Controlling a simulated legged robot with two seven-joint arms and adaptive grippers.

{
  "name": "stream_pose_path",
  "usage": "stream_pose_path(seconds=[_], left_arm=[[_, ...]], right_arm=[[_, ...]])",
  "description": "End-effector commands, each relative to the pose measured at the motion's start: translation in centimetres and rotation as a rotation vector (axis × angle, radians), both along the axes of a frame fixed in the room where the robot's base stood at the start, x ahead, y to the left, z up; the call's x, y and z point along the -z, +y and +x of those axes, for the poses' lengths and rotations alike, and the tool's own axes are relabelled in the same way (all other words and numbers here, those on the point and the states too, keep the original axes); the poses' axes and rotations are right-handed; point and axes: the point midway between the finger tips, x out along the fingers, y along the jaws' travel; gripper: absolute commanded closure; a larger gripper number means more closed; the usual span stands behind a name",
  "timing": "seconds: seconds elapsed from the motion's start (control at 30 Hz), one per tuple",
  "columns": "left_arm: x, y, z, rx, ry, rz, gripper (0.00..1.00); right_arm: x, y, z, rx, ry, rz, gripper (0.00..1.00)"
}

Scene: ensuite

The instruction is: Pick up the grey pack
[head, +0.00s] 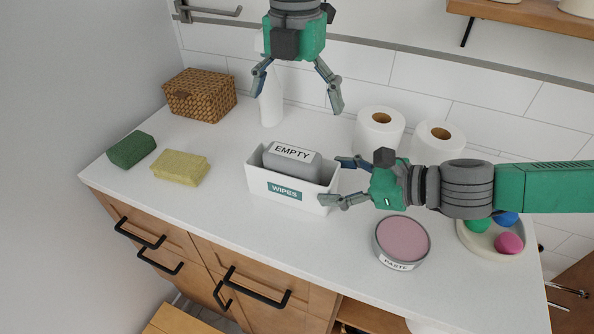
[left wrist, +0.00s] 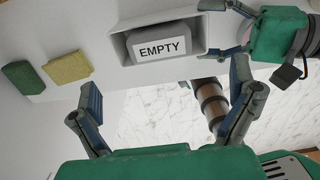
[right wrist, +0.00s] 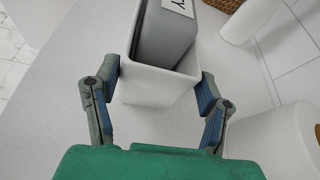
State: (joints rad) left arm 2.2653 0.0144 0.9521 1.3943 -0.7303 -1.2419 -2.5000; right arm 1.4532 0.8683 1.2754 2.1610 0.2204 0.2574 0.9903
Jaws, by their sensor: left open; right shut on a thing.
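The grey pack (head: 296,166), labelled EMPTY, sits inside a white bin (head: 258,183) labelled WIPES on the counter. The pack's top stands above the bin's rim; its lower part is hidden. My right gripper (head: 331,181) is shut on the bin's right end, one finger on each side, as the right wrist view (right wrist: 162,82) shows. My left gripper (head: 297,103) is open and empty, higher up and behind the bin. In the left wrist view, the pack (left wrist: 158,47) lies beyond the open fingers.
A green sponge (head: 131,149), a yellow sponge (head: 180,167) and a wicker basket (head: 200,95) are at left. A white bottle (head: 271,105) and two paper rolls (head: 380,134) stand behind. A paste tub (head: 402,240) and a dish of balls (head: 476,240) are at right.

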Motion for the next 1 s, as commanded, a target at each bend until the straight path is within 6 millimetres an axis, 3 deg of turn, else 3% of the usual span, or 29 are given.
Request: stream_pose_path(seconds=[0.33, 0.67, 1.0], left_arm=[[5.4, 0.0, -0.2, 0.026, 0.005, 0.002, 0.0], [7.7, -0.1, -0.4, 0.025, 0.002, 0.002, 0.0], [11.9, -0.1, -0.8, 0.024, 0.001, 0.0, 0.0]], right_arm=[[0.0, 0.0, 0.0, 0.0, 0.0, 0.001, 0.69], [0.0, -0.1, 0.0, 0.0, 0.0, 0.001, 0.69], [0.0, -0.1, 0.0, 0.0, 0.0, 0.001, 0.69]])
